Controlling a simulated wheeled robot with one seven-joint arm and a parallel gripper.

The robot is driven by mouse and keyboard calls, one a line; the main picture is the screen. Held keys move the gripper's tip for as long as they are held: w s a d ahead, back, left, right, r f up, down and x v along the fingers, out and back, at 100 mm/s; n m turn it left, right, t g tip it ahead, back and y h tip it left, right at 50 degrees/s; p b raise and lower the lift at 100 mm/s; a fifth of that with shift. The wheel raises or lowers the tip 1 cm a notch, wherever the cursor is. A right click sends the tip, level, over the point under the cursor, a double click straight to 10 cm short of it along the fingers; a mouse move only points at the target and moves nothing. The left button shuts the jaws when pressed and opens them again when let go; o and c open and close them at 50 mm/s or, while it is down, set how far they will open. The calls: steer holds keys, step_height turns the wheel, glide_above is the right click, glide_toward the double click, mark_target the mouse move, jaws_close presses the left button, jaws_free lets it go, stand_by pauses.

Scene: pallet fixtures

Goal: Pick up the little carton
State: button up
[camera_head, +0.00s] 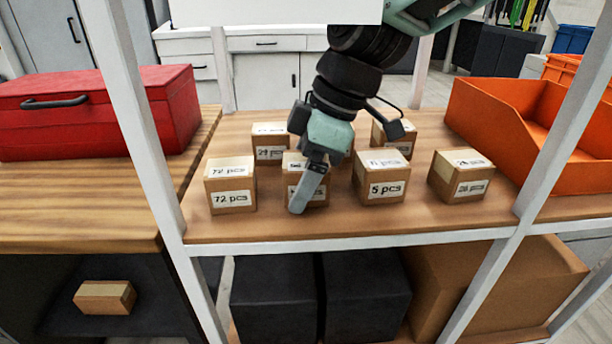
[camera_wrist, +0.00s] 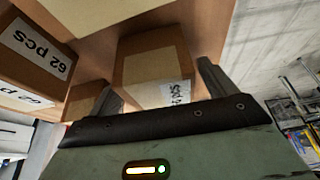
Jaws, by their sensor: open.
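Several small brown cartons with white labels stand on the wooden shelf. The middle front carton (camera_head: 316,192) is partly hidden by my gripper (camera_head: 304,196), which points down at it. In the wrist view, a carton (camera_wrist: 150,65) with a label ending in "pcs" lies between the two fingers of my gripper (camera_wrist: 157,80). The fingers are apart, and I cannot tell whether they touch it. A "72 pcs" carton (camera_head: 230,187) is to the left and a "5 pcs" carton (camera_head: 382,178) to the right.
Another carton (camera_head: 461,177) stands front right, with more behind. In the wrist view, a "62 pcs" carton (camera_wrist: 35,52) is close by. A red toolbox (camera_head: 150,115) is left, an orange bin (camera_head: 500,120) right. White shelf posts (camera_head: 135,115) flank the space.

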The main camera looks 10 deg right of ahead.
steer(key=c, duration=1.1)
steer(key=shift+r, duration=0.1)
steer(key=shift+c, duration=0.2)
